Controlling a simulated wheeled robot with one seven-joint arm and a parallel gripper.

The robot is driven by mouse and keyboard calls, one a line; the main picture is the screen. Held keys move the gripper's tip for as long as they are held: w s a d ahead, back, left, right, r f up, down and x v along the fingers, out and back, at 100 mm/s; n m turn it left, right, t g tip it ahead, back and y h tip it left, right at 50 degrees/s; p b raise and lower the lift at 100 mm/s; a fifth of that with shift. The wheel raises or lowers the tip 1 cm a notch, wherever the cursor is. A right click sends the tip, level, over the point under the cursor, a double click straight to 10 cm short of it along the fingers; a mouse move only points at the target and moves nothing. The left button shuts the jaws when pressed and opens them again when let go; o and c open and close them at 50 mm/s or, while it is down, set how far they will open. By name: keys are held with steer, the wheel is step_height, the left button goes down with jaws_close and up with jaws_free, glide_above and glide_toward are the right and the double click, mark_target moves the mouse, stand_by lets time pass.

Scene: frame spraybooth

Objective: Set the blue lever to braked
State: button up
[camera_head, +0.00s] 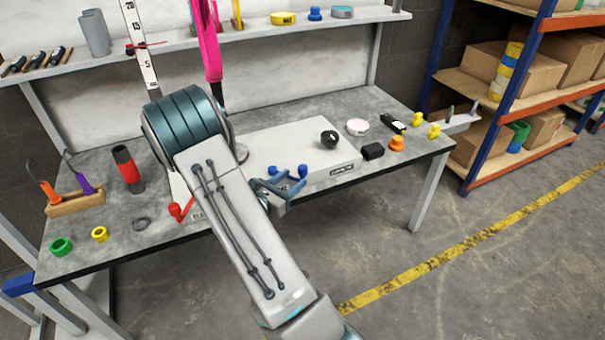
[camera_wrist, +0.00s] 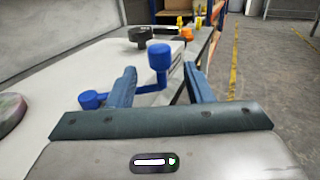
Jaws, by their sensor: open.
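The blue lever sits on the white box (camera_head: 255,150) on the workbench. In the wrist view its pivot end (camera_wrist: 92,99) is at left, and a bar runs right to an upright blue knob (camera_wrist: 159,57). In the head view the knob (camera_head: 303,171) shows just beyond my gripper (camera_head: 281,185). My gripper (camera_wrist: 159,70) is open, its fingers apart on either side of the knob in the wrist view. I cannot tell whether a finger touches the lever. The bar is partly hidden by the left finger. I see no readable mark for the braked position.
A black knob (camera_head: 329,139) stands on the same box, beyond the lever. A red lever (camera_head: 180,209) is near the bench's front edge, left of my arm. A black block (camera_head: 373,151) and an orange knob (camera_head: 396,144) lie right of the box. The floor in front is clear.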

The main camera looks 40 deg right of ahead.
mark_target(299, 174)
steer(key=shift+x, duration=2.7)
jaws_close()
steer(key=shift+a, duration=0.1)
